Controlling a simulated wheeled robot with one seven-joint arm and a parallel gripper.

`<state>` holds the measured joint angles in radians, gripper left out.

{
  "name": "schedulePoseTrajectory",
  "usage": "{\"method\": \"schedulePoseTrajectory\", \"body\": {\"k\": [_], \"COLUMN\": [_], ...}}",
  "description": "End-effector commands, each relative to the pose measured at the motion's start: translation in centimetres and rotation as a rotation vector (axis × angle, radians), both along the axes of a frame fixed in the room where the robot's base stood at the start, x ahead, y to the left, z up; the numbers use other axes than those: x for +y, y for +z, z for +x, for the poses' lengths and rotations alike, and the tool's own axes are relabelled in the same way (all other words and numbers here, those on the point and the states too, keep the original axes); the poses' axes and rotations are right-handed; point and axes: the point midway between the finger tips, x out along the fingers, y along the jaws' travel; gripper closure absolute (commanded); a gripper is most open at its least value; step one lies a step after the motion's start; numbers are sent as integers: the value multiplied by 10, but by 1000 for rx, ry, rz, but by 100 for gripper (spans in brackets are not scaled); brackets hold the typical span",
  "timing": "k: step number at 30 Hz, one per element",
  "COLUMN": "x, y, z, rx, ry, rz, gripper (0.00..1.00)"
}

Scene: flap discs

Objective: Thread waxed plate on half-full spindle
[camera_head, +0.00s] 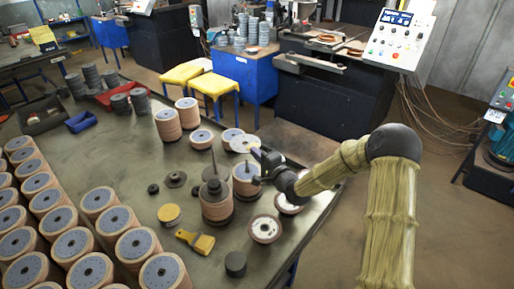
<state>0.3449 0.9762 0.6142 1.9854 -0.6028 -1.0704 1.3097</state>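A spindle (213,158) stands upright near the table's right side, with a dark disc around its rod and a short stack of brown flap discs (216,210) below. Just right of it is a brown stack with a blue-grey top (245,173). My gripper (257,167) reaches in from the right, with its dark fingers at the right edge of that top. Whether they are open or grip the top disc is too small to tell. I cannot tell for certain which piece is the waxed plate; a yellow-topped disc (169,213) lies left of the spindle.
White-faced discs (265,228) lie near the table's right edge. A yellow-handled brush (196,241) and a black cylinder (235,264) are in front. Many disc stacks (138,243) fill the left. Taller stacks (168,124) stand behind. The table's (120,150) middle left is mostly clear.

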Motion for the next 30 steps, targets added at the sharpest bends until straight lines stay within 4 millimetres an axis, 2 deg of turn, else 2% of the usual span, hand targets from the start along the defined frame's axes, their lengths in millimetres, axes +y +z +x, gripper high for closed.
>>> {"method": "schedulePoseTrajectory", "body": {"k": [13, 30], "x": [-3, 0], "y": [-5, -52], "z": [1, 0], "rx": [0, 0], "ry": [-4, -1], "rz": [0, 0], "gripper": [100, 100]}}
